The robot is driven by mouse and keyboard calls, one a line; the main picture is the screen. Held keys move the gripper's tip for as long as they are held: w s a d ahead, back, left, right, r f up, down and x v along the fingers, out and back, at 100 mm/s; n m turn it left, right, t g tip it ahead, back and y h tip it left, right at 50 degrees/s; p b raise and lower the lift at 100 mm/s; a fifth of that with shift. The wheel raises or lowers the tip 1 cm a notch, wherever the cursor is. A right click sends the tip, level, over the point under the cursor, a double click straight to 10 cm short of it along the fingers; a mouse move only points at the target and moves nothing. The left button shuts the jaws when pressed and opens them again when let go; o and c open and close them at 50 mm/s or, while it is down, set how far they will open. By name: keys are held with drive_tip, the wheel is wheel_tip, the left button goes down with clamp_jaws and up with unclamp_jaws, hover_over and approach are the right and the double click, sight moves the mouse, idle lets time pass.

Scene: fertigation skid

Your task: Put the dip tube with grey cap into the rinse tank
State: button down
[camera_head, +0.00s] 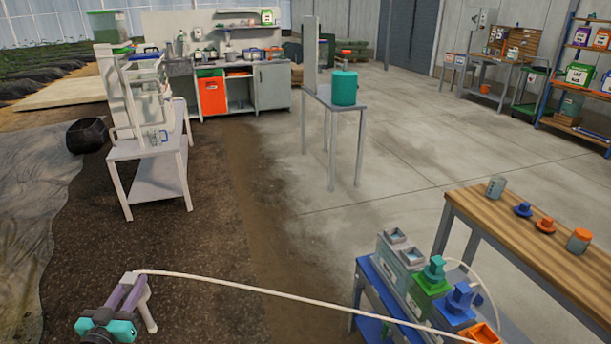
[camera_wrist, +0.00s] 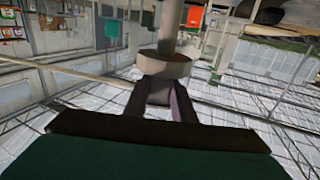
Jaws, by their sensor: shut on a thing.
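My gripper (camera_head: 132,282), with purple fingers, is at the lower left of the head view, well left of the row of tanks. It is shut on the dip tube's grey cap (camera_wrist: 165,65). The pale tube (camera_head: 149,312) slants down from the cap; in the wrist view it runs away from the cap to the top edge. A thin white hose leads from the cap right to the tanks. The row at lower right has a grey tank with square openings (camera_head: 398,250), and green, blue and orange tanks. I cannot tell which is the rinse tank.
A wooden table (camera_head: 500,235) with several small items stands right of the tanks. A white stand (camera_head: 155,150) with a clear vessel is at the left. A narrow grey table (camera_head: 335,105) holds a teal canister (camera_head: 344,88). The middle floor is clear, crossed low by the hose (camera_head: 290,293).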

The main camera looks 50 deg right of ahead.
drive_tip(key=shift+d, duration=0.15)
drive_tip(key=s+d+r+m+g+h+b, duration=0.1)
drive_tip(key=d+m+g+h, duration=0.2)
drive_tip(key=d, duration=1.9)
drive_tip(key=s+d+r+m+g+b, duration=0.15)
drive_tip(key=d+g, duration=0.35)
drive_tip(key=d, duration=1.8)
drive_tip(key=s+d+r+m+g, duration=0.2)
drive_tip(key=s+d+r+g, duration=0.1)
drive_tip(key=s+d, duration=1.3)
drive_tip(key=s+d+r+m+g, duration=0.2)
drive_tip(key=s+d+m+g, duration=0.1)
drive_tip(key=s+d, duration=1.3)
drive_tip(key=d+g, duration=0.1)
drive_tip(key=d, duration=0.2)
drive_tip(key=shift+s+d+r+m+h+b, duration=0.2)
drive_tip(key=shift+r+m+h+b, duration=0.15)
drive_tip(key=shift+r+h+b, duration=0.05)
drive_tip(key=shift+f, duration=0.2)
